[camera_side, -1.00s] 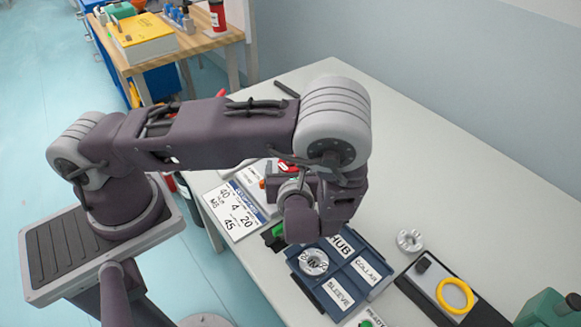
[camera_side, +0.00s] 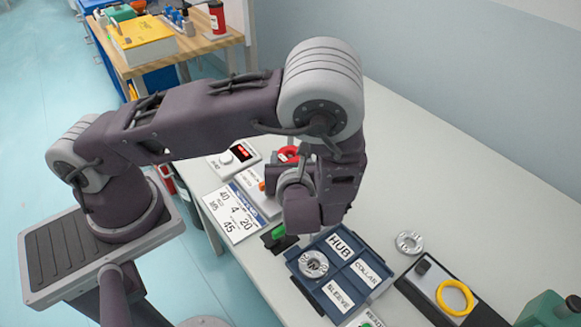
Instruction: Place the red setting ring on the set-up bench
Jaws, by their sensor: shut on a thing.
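The red setting ring (camera_side: 288,154) shows just beyond my wrist, above the pale table, and part of it is hidden. My gripper (camera_side: 291,167) is beside it, mostly hidden by my own wrist, and shut on the ring. The fingertips cannot be made out. The pale bench (camera_side: 430,165) runs from the middle to the lower right. I cannot tell from this view which part of the place is named the set-up bench.
A blue tray (camera_side: 335,297) labelled HUB, COLLAR and SLEEVE holds a metal part (camera_side: 313,264). A loose metal ring (camera_side: 409,242), a yellow ring (camera_side: 455,297) on a fixture, a number card (camera_side: 235,212) and a display device (camera_side: 236,157) are nearby. The bench's back right is clear.

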